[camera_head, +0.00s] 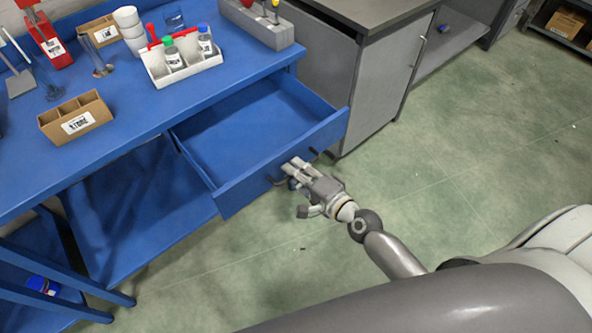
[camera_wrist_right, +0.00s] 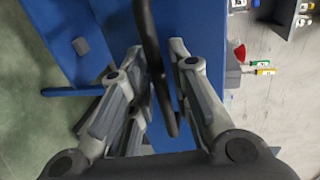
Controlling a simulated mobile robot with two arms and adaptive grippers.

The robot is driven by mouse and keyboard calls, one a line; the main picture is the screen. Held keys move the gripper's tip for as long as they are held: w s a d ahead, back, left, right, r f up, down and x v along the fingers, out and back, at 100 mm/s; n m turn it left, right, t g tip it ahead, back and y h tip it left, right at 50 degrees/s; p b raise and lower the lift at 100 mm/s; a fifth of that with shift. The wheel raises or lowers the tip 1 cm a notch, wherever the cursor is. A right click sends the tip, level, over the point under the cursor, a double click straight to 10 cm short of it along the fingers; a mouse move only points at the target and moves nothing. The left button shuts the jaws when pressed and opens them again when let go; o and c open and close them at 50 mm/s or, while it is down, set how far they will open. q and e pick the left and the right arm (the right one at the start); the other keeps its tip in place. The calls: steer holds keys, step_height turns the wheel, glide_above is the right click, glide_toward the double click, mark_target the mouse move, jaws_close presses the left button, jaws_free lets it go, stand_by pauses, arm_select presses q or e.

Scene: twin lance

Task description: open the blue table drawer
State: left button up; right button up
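The blue table drawer (camera_head: 262,160) is pulled well out of the blue table (camera_head: 150,122), and its inside looks empty. Its dark handle (camera_head: 276,180) is on the front panel. My right gripper (camera_head: 290,170) is at this handle, in front of the panel. In the right wrist view the dark handle bar (camera_wrist_right: 150,45) runs between the two fingers of the right gripper (camera_wrist_right: 156,62). The fingers stand apart on either side of the bar, with gaps visible. My left gripper is not in view.
A white tray (camera_head: 183,76) with bottles, a brown divided box (camera_head: 75,118) and a grey tool block (camera_head: 258,27) stand on the table. A grey cabinet (camera_head: 375,75) stands right of the drawer. The green floor (camera_head: 450,150) in front is clear.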

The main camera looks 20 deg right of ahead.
steer(key=v, duration=1.1)
steer(key=shift+s, duration=0.4)
steer(key=shift+d, duration=0.1)
steer(key=s+d+f+n+g+h, duration=0.1)
steer(key=s+d+f+n+g, duration=0.15)
steer(key=f, duration=0.75)
steer(key=s+d+f+n+g+h, duration=0.2)
steer(key=s+f+n, duration=0.1)
steer(key=f, duration=0.6)
steer(key=s+d+f+n+g+h, duration=0.1)
steer(key=s+d+f+n+g, duration=0.15)
steer(key=f, duration=0.75)
steer(key=s+a+f+n+g, duration=0.2)
steer(key=s+f, duration=0.5)
steer(key=s, duration=0.4)
steer(key=s+a+f+n+g+h+p, duration=0.1)
steer(key=s+f+n+g, duration=0.3)
steer(key=s, duration=0.7)
step_height(320, 180, down, 5)
steer(key=a+n, duration=0.1)
steer(key=n, duration=0.1)
steer(key=shift+r+n+g, duration=0.2)
steer(key=shift+n+g, duration=0.1)
